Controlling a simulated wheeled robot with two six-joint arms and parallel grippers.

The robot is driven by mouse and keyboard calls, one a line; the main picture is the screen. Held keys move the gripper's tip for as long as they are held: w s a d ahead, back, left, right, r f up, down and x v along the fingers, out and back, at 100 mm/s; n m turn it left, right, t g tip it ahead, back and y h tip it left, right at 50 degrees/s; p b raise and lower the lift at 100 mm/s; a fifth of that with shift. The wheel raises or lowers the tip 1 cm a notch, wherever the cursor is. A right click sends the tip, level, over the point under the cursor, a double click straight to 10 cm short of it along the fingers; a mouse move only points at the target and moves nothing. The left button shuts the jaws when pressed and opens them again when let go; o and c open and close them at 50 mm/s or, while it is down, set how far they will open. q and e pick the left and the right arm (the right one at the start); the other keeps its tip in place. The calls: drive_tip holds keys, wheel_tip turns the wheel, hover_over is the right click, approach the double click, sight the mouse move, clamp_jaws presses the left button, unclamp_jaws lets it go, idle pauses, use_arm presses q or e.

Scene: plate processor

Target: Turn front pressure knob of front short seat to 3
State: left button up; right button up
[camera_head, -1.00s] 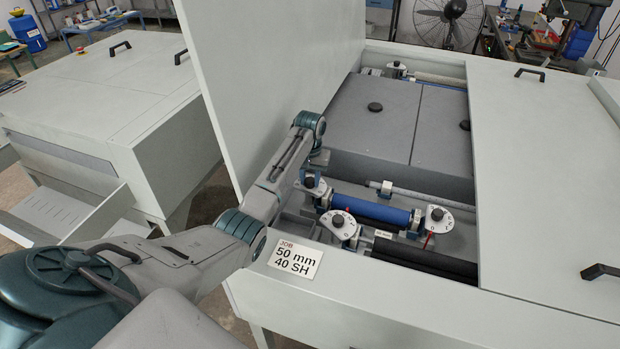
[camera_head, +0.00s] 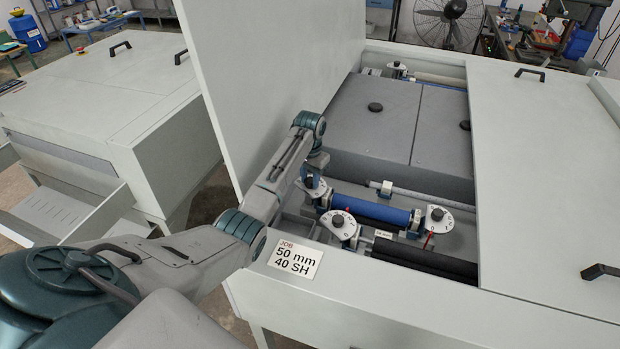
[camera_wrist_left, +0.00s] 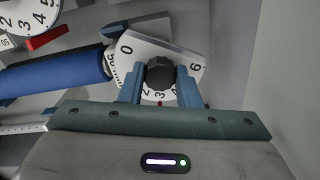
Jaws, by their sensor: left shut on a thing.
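My left gripper (camera_wrist_left: 160,87) is shut on a black knob (camera_wrist_left: 160,72), with one blue finger on each side. A white dial plate (camera_wrist_left: 140,50) sits around this knob. It reads 0 at the left and 6 at the right, and the 3 on the near side lies by a small red mark (camera_wrist_left: 160,103). The fingers partly cover the other numbers. In the head view this dial (camera_head: 319,191) is at the left end of a blue roller (camera_head: 370,210), and my left gripper (camera_head: 309,181) reaches down to it. My right gripper is not in view.
Another knob dial (camera_head: 340,223) is in front, and one (camera_head: 437,217) is at the roller's right end. The open lid (camera_head: 265,70) stands upright beside my arm. A job label (camera_head: 295,261) reads 50 mm, 40 SH. Grey covers (camera_head: 375,130) lie behind.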

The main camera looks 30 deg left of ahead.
use_arm(q)
drive_tip(key=shift+w+r, duration=0.1)
drive_tip(key=shift+r, duration=0.1)
drive_tip(key=o, duration=1)
drive_tip(key=shift+c, duration=0.2)
drive_tip(key=shift+f, duration=0.1)
